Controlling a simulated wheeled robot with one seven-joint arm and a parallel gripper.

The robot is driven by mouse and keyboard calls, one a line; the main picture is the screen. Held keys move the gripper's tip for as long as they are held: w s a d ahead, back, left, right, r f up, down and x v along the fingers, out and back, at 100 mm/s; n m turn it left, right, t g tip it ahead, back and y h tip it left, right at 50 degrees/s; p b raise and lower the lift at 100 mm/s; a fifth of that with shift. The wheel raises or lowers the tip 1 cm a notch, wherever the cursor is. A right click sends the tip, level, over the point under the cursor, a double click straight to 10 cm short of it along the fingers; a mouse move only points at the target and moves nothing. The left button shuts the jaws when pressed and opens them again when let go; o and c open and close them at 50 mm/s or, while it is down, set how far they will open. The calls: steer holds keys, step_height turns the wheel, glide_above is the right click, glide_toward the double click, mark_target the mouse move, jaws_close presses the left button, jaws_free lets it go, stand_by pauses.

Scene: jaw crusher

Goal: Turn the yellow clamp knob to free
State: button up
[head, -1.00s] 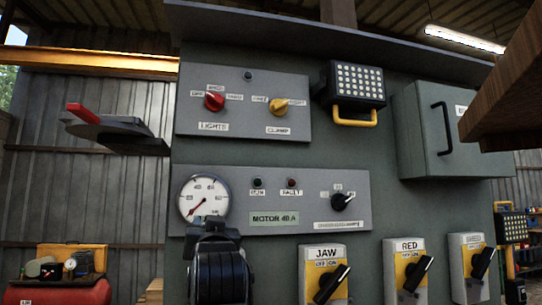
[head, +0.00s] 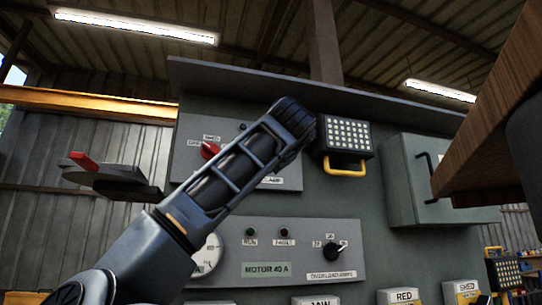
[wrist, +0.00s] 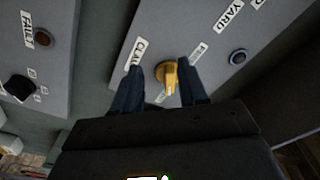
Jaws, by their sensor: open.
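The yellow clamp knob (wrist: 167,73) shows in the wrist view on a grey panel, with the part-covered CLAMP label beside it. My gripper (wrist: 160,65) is open, with one dark finger on each side of the knob. I cannot tell whether either finger touches it. The small position labels around the knob are partly hidden by the fingers and too blurred to read. In the head view my arm covers the knob, and the fingertips do not show there.
The red lights knob (head: 209,150) is left of my arm on the same panel (head: 292,180). A work lamp with a yellow handle (head: 345,169) is close to the right. A grey box (head: 405,180) stands further right. The overload knob (head: 332,247) is on the lower panel.

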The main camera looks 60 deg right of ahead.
steer(key=s+r+m+y, duration=0.1)
steer(key=s+r, duration=0.3)
steer(key=p+x, duration=0.2)
steer(key=x, duration=0.6)
steer(key=shift+t, duration=0.4)
steer(key=shift+d, duration=0.1)
steer(key=shift+c, duration=0.2)
jaws_close()
